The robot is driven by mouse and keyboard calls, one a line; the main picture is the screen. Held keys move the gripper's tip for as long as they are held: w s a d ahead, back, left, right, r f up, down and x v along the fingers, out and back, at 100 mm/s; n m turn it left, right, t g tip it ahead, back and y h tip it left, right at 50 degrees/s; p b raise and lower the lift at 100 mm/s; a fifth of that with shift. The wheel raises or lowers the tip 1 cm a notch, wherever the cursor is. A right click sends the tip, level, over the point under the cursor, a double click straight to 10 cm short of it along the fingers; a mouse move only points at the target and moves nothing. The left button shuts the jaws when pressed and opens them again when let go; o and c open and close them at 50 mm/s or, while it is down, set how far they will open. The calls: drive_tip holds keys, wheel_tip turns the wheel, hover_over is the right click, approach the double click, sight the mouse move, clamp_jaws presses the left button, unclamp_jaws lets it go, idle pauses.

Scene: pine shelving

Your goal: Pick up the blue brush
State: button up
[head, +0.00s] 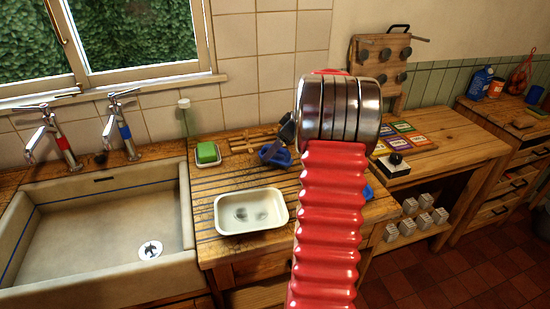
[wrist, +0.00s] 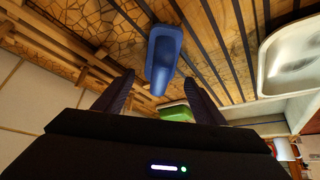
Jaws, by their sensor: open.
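A blue object that looks like the blue brush (wrist: 163,52) lies on the wooden drainboard, with its near end between the fingertips in the wrist view. In the head view a blue shape (head: 272,155) shows just below my gripper (head: 285,134), partly covered by it. My gripper (wrist: 159,77) is open, with a dark finger on each side of the blue object and no visible contact. How high the fingers are above it I cannot tell. A second bit of blue (head: 368,192) shows right of my red arm, mostly hidden.
A white basin (head: 283,212) stands on the drainboard, in front of the blue shape. A green block (head: 207,153) lies in a dish to the left, beside a wooden rack (head: 250,141). The sink (head: 90,235) is at left. Coloured cards (head: 407,127) lie on the right counter.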

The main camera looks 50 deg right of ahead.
drive_tip(key=shift+x, duration=2.55)
drive_tip(key=shift+d, duration=0.15)
drive_tip(key=shift+c, duration=0.6)
drive_tip(key=c, duration=1.2)
drive_tip(key=shift+o, duration=0.2)
wheel_tip(320, 180, up, 10)
